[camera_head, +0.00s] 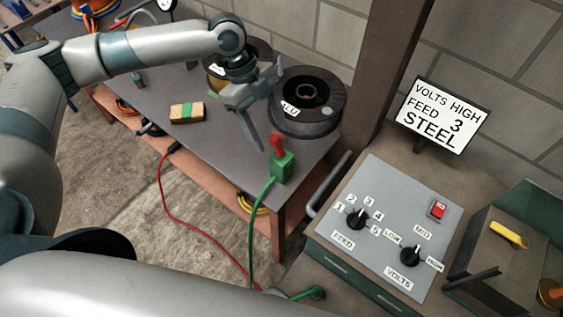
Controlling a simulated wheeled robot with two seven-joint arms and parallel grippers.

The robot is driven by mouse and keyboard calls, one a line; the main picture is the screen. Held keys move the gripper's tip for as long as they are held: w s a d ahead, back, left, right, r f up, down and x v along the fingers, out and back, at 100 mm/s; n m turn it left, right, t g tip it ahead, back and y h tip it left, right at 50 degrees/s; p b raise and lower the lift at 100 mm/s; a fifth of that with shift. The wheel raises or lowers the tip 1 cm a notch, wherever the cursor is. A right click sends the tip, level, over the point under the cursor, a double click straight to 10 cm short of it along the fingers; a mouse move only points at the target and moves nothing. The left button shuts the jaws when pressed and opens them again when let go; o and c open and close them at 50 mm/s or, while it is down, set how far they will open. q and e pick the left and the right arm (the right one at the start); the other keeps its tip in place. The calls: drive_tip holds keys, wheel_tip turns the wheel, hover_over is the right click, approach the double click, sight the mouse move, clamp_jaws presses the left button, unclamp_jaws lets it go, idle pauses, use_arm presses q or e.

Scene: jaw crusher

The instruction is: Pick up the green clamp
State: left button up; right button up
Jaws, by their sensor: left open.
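The green clamp (282,167) with its red lever stands at the table's front right corner, with a green cable running down from it. My left gripper (266,108) is above the table, up and to the left of the clamp. Its fingers are spread apart and nothing is between them. The lower finger points down toward the clamp, with a gap still visible. My right gripper is not in view.
A dark spool (305,102) marked ALU stands behind the clamp, with another spool (222,76) partly hidden behind my left gripper. A wooden block (187,112) with a green band lies on the table. A control box (385,225) and a sign (436,113) are at right.

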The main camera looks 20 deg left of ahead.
sight(281, 161)
use_arm(q)
drive_tip(key=p+x, duration=0.1)
drive_tip(key=x, duration=0.5)
drive_tip(key=shift+f+p, duration=0.1)
drive_tip(key=shift+p, duration=0.2)
drive_tip(key=shift+s+d+f+p, duration=0.1)
drive_tip(key=shift+d+f+p, duration=0.05)
drive_tip(key=shift+f+p, duration=0.35)
drive_tip(key=p+x, duration=0.1)
drive_tip(key=x, duration=0.2)
drive_tip(key=shift+f, duration=0.5)
